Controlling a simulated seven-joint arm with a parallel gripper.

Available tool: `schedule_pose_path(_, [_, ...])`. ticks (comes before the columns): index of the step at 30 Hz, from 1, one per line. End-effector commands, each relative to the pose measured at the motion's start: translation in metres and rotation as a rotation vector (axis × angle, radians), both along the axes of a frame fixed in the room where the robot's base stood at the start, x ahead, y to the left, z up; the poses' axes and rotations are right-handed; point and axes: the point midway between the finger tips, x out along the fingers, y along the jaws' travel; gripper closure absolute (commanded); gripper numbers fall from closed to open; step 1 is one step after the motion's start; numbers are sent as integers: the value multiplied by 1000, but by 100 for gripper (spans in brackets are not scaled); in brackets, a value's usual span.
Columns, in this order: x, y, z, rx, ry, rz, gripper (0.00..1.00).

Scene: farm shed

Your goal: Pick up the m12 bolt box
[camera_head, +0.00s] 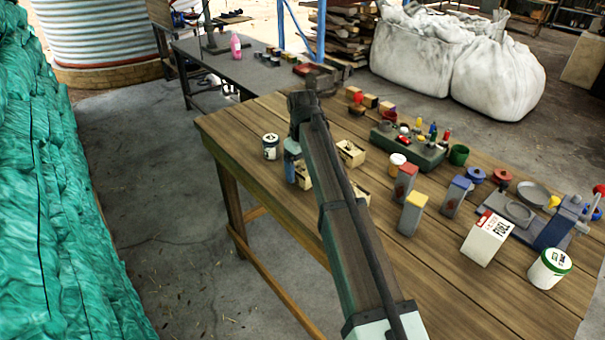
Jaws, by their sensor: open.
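A white box with a red top edge and dark printing (486,238) stands upright on the right part of the wooden table (440,290). It looks like the m12 bolt box, but its lettering is too small to read surely. My arm crosses the middle of the view. My gripper (291,174) seems to hang below the wrist at the table's left side, well to the left of the box. It is open, with no held thing visible; its fingers are small and partly hidden by my arm.
A green-lidded white tub (549,270) stands right of the box. Yellow-topped (412,214), red-topped (404,183) and blue-topped (456,196) grey boxes stand to its left. A blue vise-like tool (562,226) is behind. The table's front right is clear.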

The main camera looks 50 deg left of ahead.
Motion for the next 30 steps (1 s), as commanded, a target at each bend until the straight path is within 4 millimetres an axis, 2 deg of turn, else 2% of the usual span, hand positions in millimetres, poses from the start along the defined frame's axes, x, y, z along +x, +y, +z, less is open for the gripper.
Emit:
schedule_pose_path(3, [0, 0, -12, -1, 1, 0, 12])
schedule_pose_path(11, [0, 0, -13, 0, 0, 0, 14])
schedule_pose_path(30, [0, 0, -13, 0, 0, 0, 75])
